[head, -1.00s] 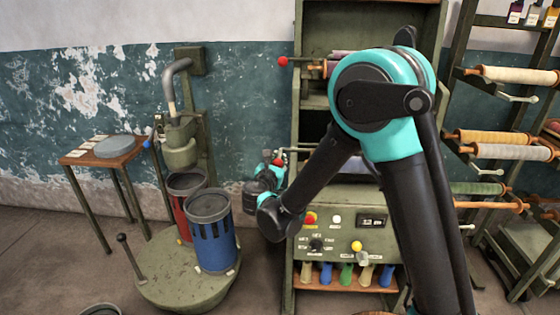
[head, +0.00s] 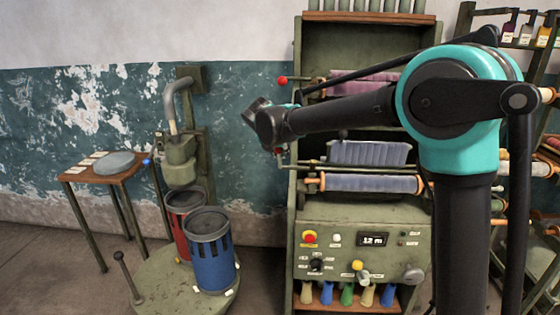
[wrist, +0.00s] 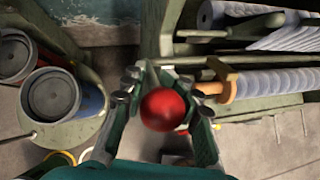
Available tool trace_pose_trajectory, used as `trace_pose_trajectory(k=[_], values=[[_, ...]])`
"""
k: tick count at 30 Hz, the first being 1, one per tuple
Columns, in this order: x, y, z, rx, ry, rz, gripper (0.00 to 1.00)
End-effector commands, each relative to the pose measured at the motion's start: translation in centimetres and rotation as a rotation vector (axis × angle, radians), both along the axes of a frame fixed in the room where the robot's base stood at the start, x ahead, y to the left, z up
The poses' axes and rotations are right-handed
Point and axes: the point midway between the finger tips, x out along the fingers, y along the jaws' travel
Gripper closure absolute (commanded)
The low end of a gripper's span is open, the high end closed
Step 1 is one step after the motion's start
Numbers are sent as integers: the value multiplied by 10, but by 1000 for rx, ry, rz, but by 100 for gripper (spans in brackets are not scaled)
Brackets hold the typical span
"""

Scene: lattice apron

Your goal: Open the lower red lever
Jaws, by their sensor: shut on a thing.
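The lower red lever's round red knob (wrist: 163,110) sits between the two fingers of my gripper (wrist: 160,88) in the wrist view. The fingers are closed around it from both sides. In the head view my gripper (head: 279,150) is at the left edge of the green machine, small and mostly hidden behind my wrist; only a trace of the knob shows there. The lever's rod is hidden. The upper red lever (head: 283,80) stands apart, above my gripper, on the same left edge.
The green machine (head: 340,210) carries rollers and a control panel. To the left stand a blue bin (head: 211,255), a red bin (head: 178,212) and a small wooden table (head: 105,170). A rack of rolls stands at the right. Open wall lies left of the machine.

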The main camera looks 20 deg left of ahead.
Motion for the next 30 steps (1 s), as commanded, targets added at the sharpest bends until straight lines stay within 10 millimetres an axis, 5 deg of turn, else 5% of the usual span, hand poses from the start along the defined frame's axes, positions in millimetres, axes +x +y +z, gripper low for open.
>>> trace_pose_trajectory(k=[9, 27, 28, 30], values=[[17, -3, 8, -21, 48, -10, 100], [20, -1, 8, -20, 45, -10, 100], [20, -1, 8, -20, 45, -10, 72], [20, -1, 8, -19, 46, -9, 63]])
